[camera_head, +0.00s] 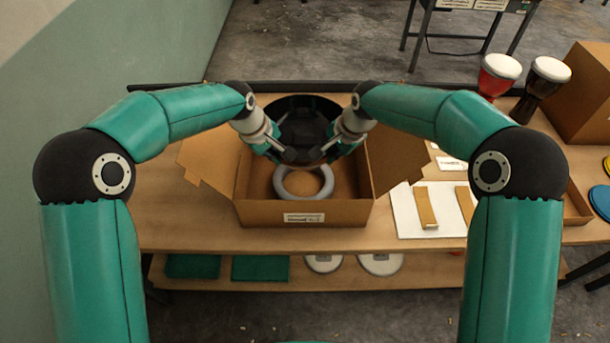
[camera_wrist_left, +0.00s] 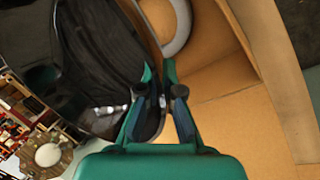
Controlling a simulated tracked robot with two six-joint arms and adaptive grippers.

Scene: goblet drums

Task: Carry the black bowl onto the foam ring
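The black bowl (camera_head: 305,113) is up above the open cardboard box, between my two grippers. Its dark side fills the upper left of the left wrist view (camera_wrist_left: 95,50). My left gripper (camera_head: 280,153) is at the bowl's left near side; in the wrist view its fingers (camera_wrist_left: 158,78) are close together with the rim between them. My right gripper (camera_head: 339,151) is at the right near side and looks closed on the rim. The ring also shows in the wrist view (camera_wrist_left: 183,28).
The cardboard box (camera_head: 343,212) stands on the wooden table (camera_head: 187,222) with side flaps spread. A white board (camera_head: 405,214) with wooden bars lies to its right. Goblet drums (camera_head: 499,70) and another box (camera_head: 588,95) stand at far right.

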